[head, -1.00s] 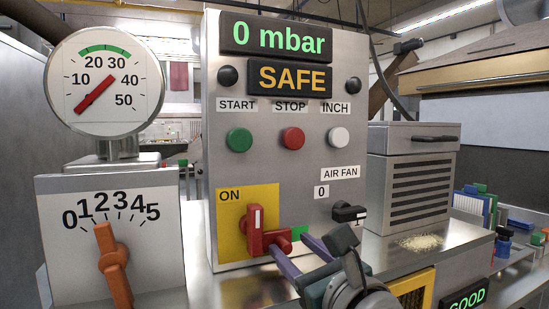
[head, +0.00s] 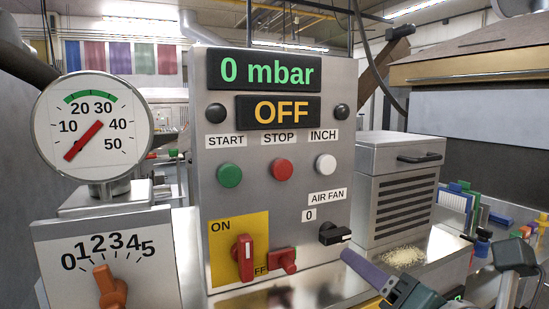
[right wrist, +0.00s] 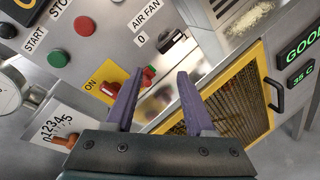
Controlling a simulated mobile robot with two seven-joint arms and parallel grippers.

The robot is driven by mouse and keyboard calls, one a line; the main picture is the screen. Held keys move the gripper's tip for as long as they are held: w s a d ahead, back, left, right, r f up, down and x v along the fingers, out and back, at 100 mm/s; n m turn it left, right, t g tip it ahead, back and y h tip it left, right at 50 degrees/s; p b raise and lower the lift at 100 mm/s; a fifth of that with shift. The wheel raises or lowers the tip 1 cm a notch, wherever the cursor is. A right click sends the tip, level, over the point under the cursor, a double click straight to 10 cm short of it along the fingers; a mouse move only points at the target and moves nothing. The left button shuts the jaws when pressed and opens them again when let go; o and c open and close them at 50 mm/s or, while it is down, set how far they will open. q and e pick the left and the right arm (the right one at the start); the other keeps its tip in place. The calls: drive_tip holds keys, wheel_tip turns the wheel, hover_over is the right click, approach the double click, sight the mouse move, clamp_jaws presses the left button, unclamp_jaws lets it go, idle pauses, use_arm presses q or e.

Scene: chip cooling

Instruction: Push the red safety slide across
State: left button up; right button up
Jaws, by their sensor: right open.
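The red safety slide (head: 284,261) is low on the steel control panel, just right of the yellow ON plate (head: 222,250). Letters "FF" show between it and the red-and-white rotary handle (head: 245,258). The display (head: 277,112) reads OFF. My right gripper (head: 362,270) is right of the slide and apart from it, with a purple finger showing. In the right wrist view its jaws (right wrist: 160,74) are open and empty, with the slide (right wrist: 149,75) beyond them. My left gripper is not in view.
The black AIR FAN knob (head: 335,235) sticks out above my right gripper. A louvred steel box (head: 398,195) and a pile of crumbs (head: 404,256) are to the right. A gauge (head: 95,130) and orange-handled dial box (head: 108,285) stand left.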

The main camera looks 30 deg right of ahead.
use_arm(q)
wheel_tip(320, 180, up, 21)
drive_tip(key=p, duration=1.9)
use_arm(e)
drive_tip(key=s+a+r+m+g+y, duration=0.5)
drive_tip(key=s+a+r+m+g, duration=0.3)
drive_tip(key=m, duration=1.4)
drive_tip(key=shift+s+a+r+y, duration=0.4)
drive_tip(key=shift+s+a+r, duration=0.75)
drive_tip(key=shift+s+r, duration=0.65)
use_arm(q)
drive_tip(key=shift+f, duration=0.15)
use_arm(e)
drive_tip(key=t+h+b, duration=0.2)
drive_tip(key=t+b, duration=0.9)
drive_tip(key=b, duration=2.1)
approach(293, 270)
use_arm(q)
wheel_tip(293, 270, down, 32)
use_arm(e)
drive_tip(key=w, duration=0.8)
drive_tip(key=shift+w+r, duration=0.1)
drive_tip(key=shift+w, duration=0.3)
